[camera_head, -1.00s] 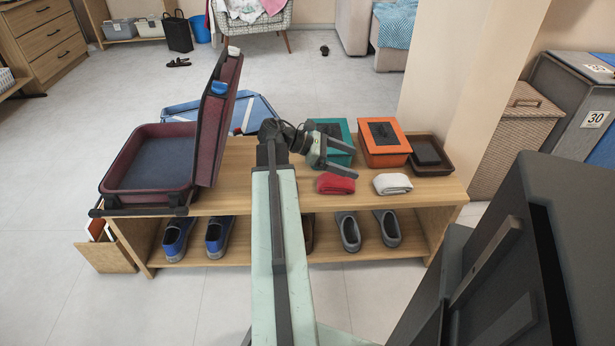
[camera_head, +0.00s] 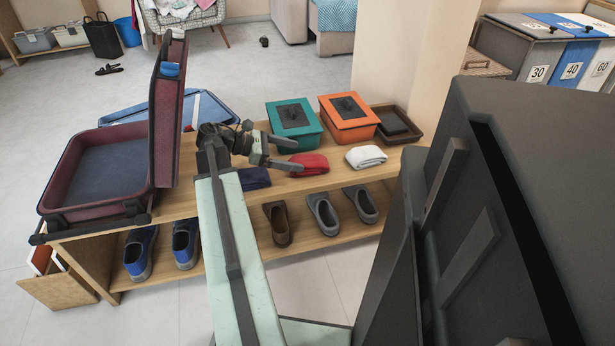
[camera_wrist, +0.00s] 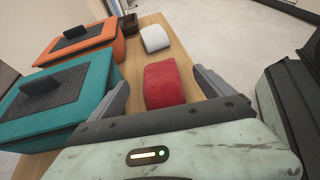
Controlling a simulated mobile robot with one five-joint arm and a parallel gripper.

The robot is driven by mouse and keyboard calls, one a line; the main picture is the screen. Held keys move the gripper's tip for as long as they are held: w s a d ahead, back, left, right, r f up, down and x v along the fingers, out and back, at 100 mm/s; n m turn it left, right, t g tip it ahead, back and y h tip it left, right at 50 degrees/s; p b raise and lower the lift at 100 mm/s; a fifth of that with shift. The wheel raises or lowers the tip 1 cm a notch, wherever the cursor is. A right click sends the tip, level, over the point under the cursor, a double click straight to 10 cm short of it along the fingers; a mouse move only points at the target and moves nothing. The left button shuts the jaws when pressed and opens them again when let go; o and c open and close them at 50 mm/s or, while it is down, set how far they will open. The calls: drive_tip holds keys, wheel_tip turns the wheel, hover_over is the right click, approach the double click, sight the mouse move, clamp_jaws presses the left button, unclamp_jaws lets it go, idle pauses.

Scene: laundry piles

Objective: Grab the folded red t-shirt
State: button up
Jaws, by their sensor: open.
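The folded red t-shirt (camera_head: 309,163) lies on the top of the wooden bench, left of a folded white cloth (camera_head: 366,157). My gripper (camera_head: 291,154) is open, with its fingertips close to the left side of the red t-shirt in the head view. In the wrist view the red t-shirt (camera_wrist: 164,84) shows between and just beyond the two open fingers (camera_wrist: 160,95), with nothing held. I cannot tell from these views how high the fingers are above the bench.
A teal box (camera_head: 295,126) and an orange box (camera_head: 348,118) stand behind the t-shirt, with a brown tray (camera_head: 397,124) to their right. A dark blue folded cloth (camera_head: 254,179) lies left of it. An open suitcase (camera_head: 100,165) fills the bench's left end. Shoes sit on the lower shelf.

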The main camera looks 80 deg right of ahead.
sight(306, 158)
drive_tip(key=x, duration=0.2)
drive_tip(key=shift+s+f, duration=0.25)
drive_tip(key=shift+s, duration=0.05)
drive_tip(key=b+x, duration=0.1)
drive_tip(key=x, duration=0.3)
drive_tip(key=shift+s+f+b, duration=0.25)
drive_tip(key=shift+b, duration=0.15)
drive_tip(key=shift+s+d, duration=0.1)
drive_tip(key=shift+s, duration=0.2)
drive_tip(key=shift+d, duration=0.1)
drive_tip(key=c, duration=1.6)
wheel_tip(306, 158, up, 10)
drive_tip(key=p, duration=1)
drive_tip(key=shift+r+p, duration=0.25)
drive_tip(key=shift+p, duration=0.05)
